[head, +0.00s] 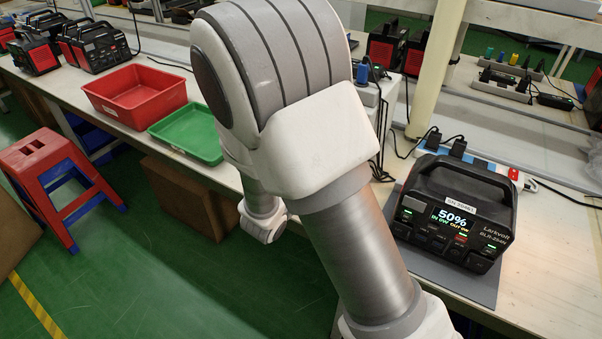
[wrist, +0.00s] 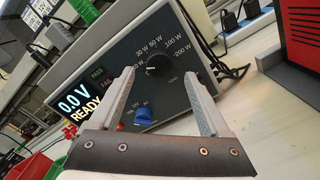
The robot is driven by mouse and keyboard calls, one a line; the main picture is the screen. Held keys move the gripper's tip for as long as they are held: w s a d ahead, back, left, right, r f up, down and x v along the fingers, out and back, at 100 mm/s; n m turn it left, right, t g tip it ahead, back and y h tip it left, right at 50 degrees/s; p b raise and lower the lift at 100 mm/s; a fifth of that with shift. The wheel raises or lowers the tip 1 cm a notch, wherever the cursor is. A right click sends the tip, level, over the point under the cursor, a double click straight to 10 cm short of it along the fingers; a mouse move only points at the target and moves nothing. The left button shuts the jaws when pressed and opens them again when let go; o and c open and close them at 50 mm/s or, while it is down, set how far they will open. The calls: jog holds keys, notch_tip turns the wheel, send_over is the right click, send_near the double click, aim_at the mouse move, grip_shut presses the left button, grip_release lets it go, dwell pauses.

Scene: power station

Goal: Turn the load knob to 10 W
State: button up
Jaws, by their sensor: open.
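The load knob (wrist: 158,66) is a round black dial on the dark front panel of a tester (wrist: 108,65) in the wrist view. Watt labels run around it; 30 W, 60 W, 100 W and 200 W are legible. A pale mark shows on the knob's left side, but its exact setting is too small to tell. The display (wrist: 80,106) reads 0.0 V and READY. My gripper (wrist: 159,71) is open and empty, its fingertips on either side of the knob in the picture. Contact cannot be told. The head view does not show my gripper; my arm covers that area.
A blue knob (wrist: 143,115) sits below the load knob, between my fingers in the picture. Black plugs (wrist: 230,20) and cables are at the right. A red bin (head: 135,95) and green tray (head: 188,132) lie left.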

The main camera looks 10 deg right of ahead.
jog(key=p+v, duration=0.1)
jog(key=v, duration=1.3)
jog(key=s+d+r+m+g+y, duration=0.4)
jog(key=s+d+m+g, duration=0.9)
jog(key=d+m+g, duration=0.15)
jog(key=a+r+m+t+y+p, duration=0.3)
jog(key=r+m+t+y+p, duration=0.2)
jog(key=r+p, duration=1.2)
notch_tip(320, 180, up, 6)
jog(key=shift+s+a+r+m+t+y, duration=0.25)
jog(key=shift+s+m+t+y, duration=0.25)
jog(key=shift+y, duration=0.4)
